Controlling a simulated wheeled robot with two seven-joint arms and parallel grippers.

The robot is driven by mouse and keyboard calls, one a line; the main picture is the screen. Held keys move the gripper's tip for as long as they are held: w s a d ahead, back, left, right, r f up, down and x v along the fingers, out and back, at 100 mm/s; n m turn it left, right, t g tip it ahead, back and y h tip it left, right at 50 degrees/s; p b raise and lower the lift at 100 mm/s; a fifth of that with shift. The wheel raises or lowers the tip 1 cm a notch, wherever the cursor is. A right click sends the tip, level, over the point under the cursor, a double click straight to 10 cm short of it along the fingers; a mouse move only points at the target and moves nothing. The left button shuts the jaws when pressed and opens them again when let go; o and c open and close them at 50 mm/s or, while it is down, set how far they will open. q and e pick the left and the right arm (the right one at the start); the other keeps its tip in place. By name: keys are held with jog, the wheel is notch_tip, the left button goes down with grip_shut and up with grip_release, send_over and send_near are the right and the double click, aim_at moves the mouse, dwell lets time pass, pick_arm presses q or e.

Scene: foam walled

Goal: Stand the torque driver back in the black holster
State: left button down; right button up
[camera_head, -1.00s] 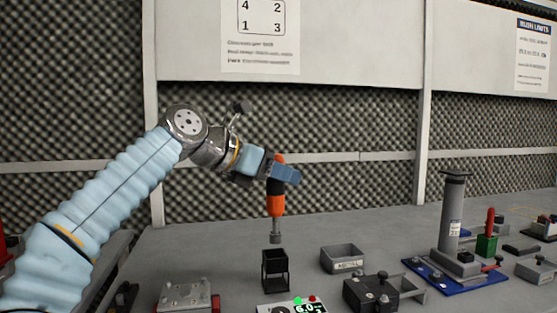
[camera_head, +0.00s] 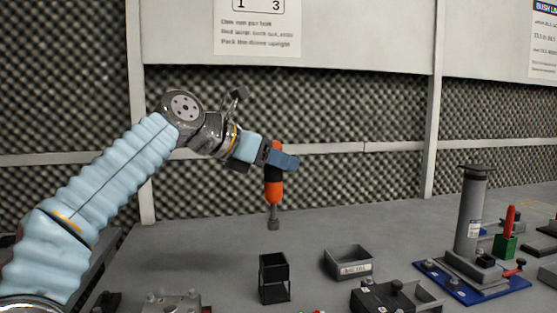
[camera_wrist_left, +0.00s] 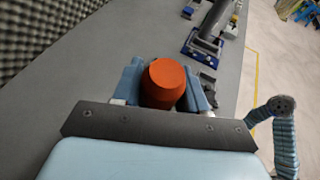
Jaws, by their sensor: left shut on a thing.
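The torque driver (camera_head: 273,190) is orange and black with a grey socket tip pointing down. My left gripper (camera_head: 281,159) is shut on its upper part and holds it upright in the air. In the left wrist view the driver's round orange top (camera_wrist_left: 164,83) sits between the two blue fingers of the left gripper (camera_wrist_left: 163,90). The black holster (camera_head: 274,278) is an open square frame standing on the bench, below the driver tip and apart from it. My right gripper is not in the head view; a blue arm shows at the right of the wrist view.
A grey labelled bin (camera_head: 348,262) stands right of the holster. A dark clamp block (camera_head: 391,297) is at the front. A grey column on a blue plate (camera_head: 472,284) and a green block with a red handle (camera_head: 507,245) stand further right. The bench behind the holster is clear.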

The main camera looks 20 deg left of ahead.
pick_arm(q)
jog(key=b, duration=0.5)
send_over(278, 227)
jog(key=w, duration=0.1)
jog(key=shift+a+f, duration=0.15)
jog(key=shift+f, duration=1.3)
jog(key=shift+a+f, duration=0.15)
jog(key=shift+f, duration=1.25)
jog(key=shift+r+p, duration=0.1)
jog(key=shift+p, duration=0.95)
jog(key=shift+f+b, duration=0.35)
jog(key=shift+f, duration=0.15)
jog(key=shift+f+b, duration=0.55)
jog(key=shift+f, duration=0.25)
jog(key=shift+f+b, duration=2.3)
jog(key=shift+f, duration=1.1)
jog(key=c, duration=0.5)
grip_release()
